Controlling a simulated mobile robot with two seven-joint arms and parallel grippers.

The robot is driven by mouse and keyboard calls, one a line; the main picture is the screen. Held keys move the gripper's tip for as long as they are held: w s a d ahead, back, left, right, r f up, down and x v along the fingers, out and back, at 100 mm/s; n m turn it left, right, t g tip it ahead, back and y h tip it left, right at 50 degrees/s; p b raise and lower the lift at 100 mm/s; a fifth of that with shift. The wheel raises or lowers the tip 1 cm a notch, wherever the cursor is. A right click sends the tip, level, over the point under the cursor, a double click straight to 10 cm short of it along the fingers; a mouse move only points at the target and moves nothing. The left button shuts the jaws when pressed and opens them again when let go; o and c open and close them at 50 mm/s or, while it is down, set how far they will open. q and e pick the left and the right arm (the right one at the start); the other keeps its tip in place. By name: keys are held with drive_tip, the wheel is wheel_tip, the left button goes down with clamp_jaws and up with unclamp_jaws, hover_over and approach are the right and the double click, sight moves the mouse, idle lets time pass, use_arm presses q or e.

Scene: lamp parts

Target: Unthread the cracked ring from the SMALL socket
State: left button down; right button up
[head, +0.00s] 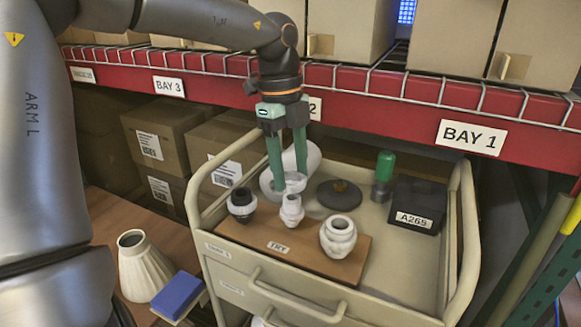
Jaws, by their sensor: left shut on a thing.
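Three sockets stand on a wooden board (285,256) on the cart. The small white socket (291,212) is in the middle, a dark-bodied socket (241,205) is to its left, and a larger white one (338,237) is to its right. My left gripper (289,182) points down over the small socket, its green fingers shut on a pale ring (294,183). The ring is at the top of the small socket; I cannot tell whether it is around it or just above. No crack can be made out. My right gripper is not in view.
Behind the board are a white cylinder (309,158), a dark disc with a knob (339,194), a green-topped container (384,172) and a black box (416,203). The cart's raised rim (466,235) surrounds them. A pleated shade (143,268) and blue block (178,294) are lower left.

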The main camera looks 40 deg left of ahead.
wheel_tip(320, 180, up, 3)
drive_tip(key=p, duration=0.3)
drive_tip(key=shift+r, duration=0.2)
